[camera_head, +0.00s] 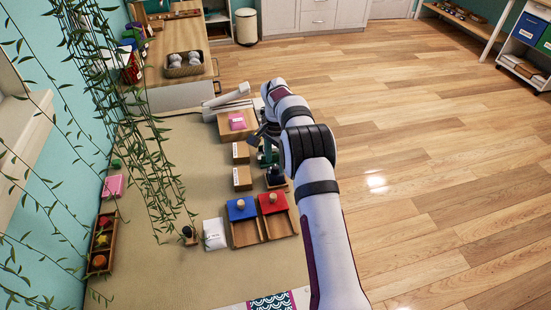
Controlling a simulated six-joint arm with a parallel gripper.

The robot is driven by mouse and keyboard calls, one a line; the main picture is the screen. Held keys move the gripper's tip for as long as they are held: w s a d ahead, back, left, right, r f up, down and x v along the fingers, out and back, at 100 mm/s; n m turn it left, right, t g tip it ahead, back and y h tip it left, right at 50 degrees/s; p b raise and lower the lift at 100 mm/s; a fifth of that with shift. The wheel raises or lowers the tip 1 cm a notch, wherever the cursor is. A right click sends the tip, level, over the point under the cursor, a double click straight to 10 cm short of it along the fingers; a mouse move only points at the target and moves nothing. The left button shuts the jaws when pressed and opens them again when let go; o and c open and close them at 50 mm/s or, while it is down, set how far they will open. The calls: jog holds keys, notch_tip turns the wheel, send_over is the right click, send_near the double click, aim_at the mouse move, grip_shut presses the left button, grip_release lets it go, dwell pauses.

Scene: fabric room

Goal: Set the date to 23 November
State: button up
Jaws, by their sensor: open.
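No date or month can be read in this view. Two small wooden boxes with white labels, a farther one (241,153) and a nearer one (242,178), stand on the woven mat (205,278) left of my arm; their print is too small to read. My gripper (262,146) is dark and partly hidden by my arm. It is open, close to the right of the farther labelled box. A dark green object (267,158) shows just below it; I cannot tell whether they touch. A wooden tray with a blue block (241,209) and a red block (271,202), each knobbed, sits nearer.
A pink packet (237,121) lies on a wooden box behind. A white packet (214,234) lies left of the tray. A long wooden tray with coloured pieces (101,242) stands at the left wall. Hanging vines cross the left side. Bare wood floor (450,170) lies right.

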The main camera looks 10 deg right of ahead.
jog(key=shift+f, duration=1)
jog(key=shift+r, duration=0.1)
grip_shut()
dwell(0.3)
dwell(1.2)
jog(key=m, duration=0.5)
grip_release()
